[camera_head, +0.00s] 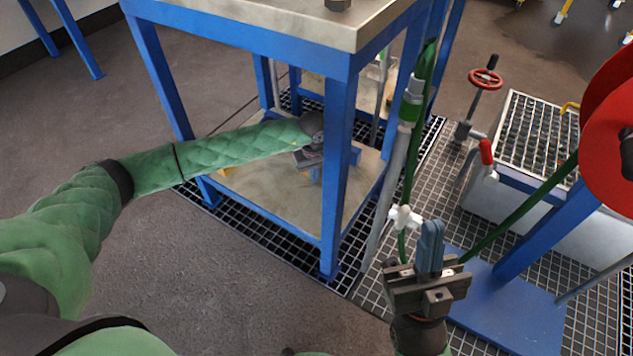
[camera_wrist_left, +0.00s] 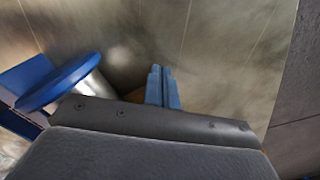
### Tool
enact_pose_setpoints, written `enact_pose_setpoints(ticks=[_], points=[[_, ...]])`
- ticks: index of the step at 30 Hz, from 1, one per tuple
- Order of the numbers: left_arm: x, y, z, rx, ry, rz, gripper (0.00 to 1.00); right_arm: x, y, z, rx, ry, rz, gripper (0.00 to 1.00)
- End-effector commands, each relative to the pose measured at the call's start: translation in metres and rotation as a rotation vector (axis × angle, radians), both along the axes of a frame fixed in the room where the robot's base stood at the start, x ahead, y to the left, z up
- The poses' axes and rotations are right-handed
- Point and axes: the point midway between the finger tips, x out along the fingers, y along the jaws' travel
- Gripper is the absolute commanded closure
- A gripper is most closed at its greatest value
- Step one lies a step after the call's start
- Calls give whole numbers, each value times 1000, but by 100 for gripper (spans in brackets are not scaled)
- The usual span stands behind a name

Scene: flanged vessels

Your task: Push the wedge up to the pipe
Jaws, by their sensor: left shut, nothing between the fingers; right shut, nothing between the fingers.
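In the left wrist view, the shut blue fingertips of my left gripper (camera_wrist_left: 163,88) point at a metal surface. A silver pipe (camera_wrist_left: 93,90) with a round blue flange (camera_wrist_left: 60,82) lies to their left. In the head view, my left gripper (camera_head: 314,170) reaches low over the bench's lower shelf, partly behind a blue leg.
The blue-legged bench (camera_head: 250,40) has its top above my left forearm and a beige lower shelf (camera_head: 270,205). Hoses and a grey pole (camera_head: 385,200) stand beside my right gripper. A red wheel (camera_head: 610,140) and a grated box (camera_head: 540,140) are at right. Floor at left is clear.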

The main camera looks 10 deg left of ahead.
Motion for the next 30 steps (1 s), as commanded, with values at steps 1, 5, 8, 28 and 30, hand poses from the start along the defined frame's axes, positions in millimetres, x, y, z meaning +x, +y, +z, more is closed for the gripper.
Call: enact_pose_setpoints(ticks=[1, 5, 8, 28, 30], points=[[1, 1, 0, 0, 0, 0, 100, 0, 0, -2, -6, -1, 2, 100], [2, 2, 0, 0, 0, -1, 100, 1, 0, -2, -15, -4, 6, 100], [2, 2, 0, 0, 0, -1, 100, 1, 0, -1, -15, -6, 6, 100], [21, 15, 1, 2, -3, 2, 100, 0, 0, 4, 9, -10, -6, 100], [21, 15, 1, 2, -3, 2, 100, 0, 0, 4, 9, -10, -6, 100]])
